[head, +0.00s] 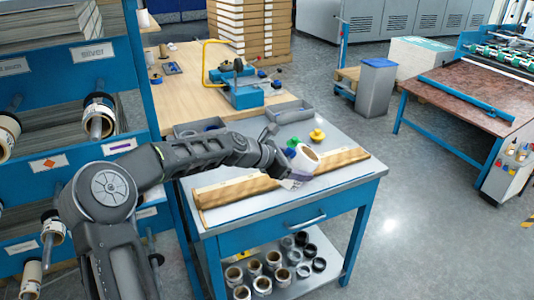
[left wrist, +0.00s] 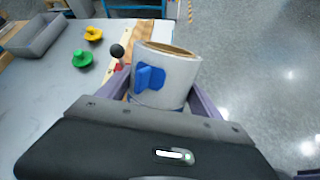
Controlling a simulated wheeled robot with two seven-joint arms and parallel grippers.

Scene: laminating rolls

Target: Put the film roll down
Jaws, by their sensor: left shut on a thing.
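The film roll (head: 304,157) is white with a brown core and hangs over the workbench top (head: 300,205). My left gripper (head: 292,165) reaches in from the left and is shut on it. In the left wrist view the film roll (left wrist: 178,75) sits between the purple fingers, its open brown core facing up and a blue tab on its side. Whether the roll touches the surface below cannot be told. A wooden rail (head: 235,190) lies left of the gripper, and another wooden rail (head: 342,160) lies just right of the roll. My right gripper is not in view.
A yellow knob (head: 317,135) stands behind the roll; a green knob (left wrist: 82,58) and a black ball knob (left wrist: 117,51) show in the wrist view. Grey bins (head: 290,112) line the back edge. Several rolls stand on the lower shelf (head: 325,270).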

